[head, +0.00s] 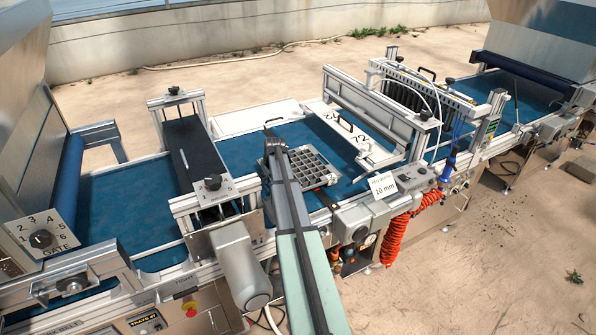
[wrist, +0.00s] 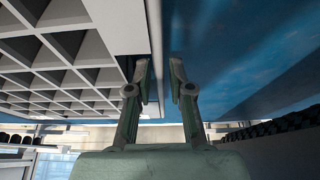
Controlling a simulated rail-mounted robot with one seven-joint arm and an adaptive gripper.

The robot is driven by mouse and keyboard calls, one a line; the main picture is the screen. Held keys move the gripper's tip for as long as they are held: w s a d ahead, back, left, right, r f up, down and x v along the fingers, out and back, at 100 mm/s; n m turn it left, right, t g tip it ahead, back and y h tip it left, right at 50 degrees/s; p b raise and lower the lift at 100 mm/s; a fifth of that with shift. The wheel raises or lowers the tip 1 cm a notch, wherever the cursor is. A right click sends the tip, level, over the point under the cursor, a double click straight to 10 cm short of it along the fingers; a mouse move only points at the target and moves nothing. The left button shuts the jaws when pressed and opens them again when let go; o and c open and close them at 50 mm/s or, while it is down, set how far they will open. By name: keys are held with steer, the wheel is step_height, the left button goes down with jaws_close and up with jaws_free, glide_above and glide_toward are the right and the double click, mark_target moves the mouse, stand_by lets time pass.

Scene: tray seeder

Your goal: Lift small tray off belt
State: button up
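The small tray (head: 318,162) is a pale grey grid of square cells lying on the blue belt (head: 236,150), in the middle of the head view. In the wrist view its light grid (wrist: 112,25) fills the left and upper left. My gripper (wrist: 162,76) has its two fingers apart, with a gap between the tips. A thin pale edge runs through that gap beside the tray; I cannot tell whether the fingers touch it. In the head view my arm covers the tray's left part, and the fingertips are hard to make out.
A white plate with handles and numbers (head: 352,135) spans the belt right of the tray. A dark bridge (head: 195,150) on a metal frame stands to the left. A "10 mm" sign (head: 383,186) and red coiled hose (head: 396,238) are at the front rail.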

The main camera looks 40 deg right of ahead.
steer(key=shift+f, duration=0.25)
stand_by(0.4)
jaws_close()
